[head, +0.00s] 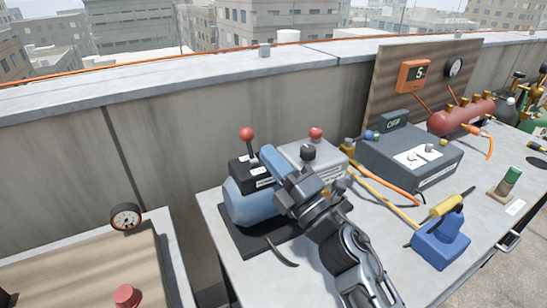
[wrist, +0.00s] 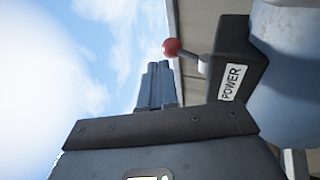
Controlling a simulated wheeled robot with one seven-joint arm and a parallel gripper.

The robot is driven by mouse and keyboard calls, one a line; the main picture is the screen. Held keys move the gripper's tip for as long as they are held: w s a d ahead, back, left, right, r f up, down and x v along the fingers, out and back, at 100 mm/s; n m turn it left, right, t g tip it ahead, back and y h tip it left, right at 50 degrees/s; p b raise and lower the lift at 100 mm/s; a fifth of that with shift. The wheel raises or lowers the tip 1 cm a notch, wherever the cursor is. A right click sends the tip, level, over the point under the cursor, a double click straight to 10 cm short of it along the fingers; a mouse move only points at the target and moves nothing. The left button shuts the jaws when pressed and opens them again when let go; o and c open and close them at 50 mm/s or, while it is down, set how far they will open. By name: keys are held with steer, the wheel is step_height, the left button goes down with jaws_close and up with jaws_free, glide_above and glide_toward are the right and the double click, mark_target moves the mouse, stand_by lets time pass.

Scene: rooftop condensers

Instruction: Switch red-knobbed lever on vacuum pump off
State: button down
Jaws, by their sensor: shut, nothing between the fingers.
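The vacuum pump (head: 238,203) has a blue rounded body with a black switch box (head: 246,172) on top. A lever with a red knob (head: 246,134) stands up from that box. In the wrist view, the red knob (wrist: 172,48) and its short stem stick out of the black box beside a white POWER label (wrist: 232,83). My gripper (head: 267,150) is shut and empty, just right of the lever in the head view. In the wrist view, the closed fingers (wrist: 157,67) end close to the knob; I cannot tell whether they touch it.
A parapet wall (head: 190,140) runs behind the bench. A gauge (head: 126,217) is at left.

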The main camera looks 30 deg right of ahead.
steer(key=s+f+m+g+h, duration=0.2)
steer(key=s+f+m, duration=0.3)
steer(key=s, duration=1.6)
steer(key=s+f+m+g+h+b, duration=0.1)
steer(key=s+f+m+g, duration=0.4)
steer(key=s+m, duration=1.1)
steer(key=s+a+h, duration=0.1)
steer(key=s, duration=0.4)
steer(key=shift+g+h, duration=0.3)
steer(key=shift+h, duration=0.1)
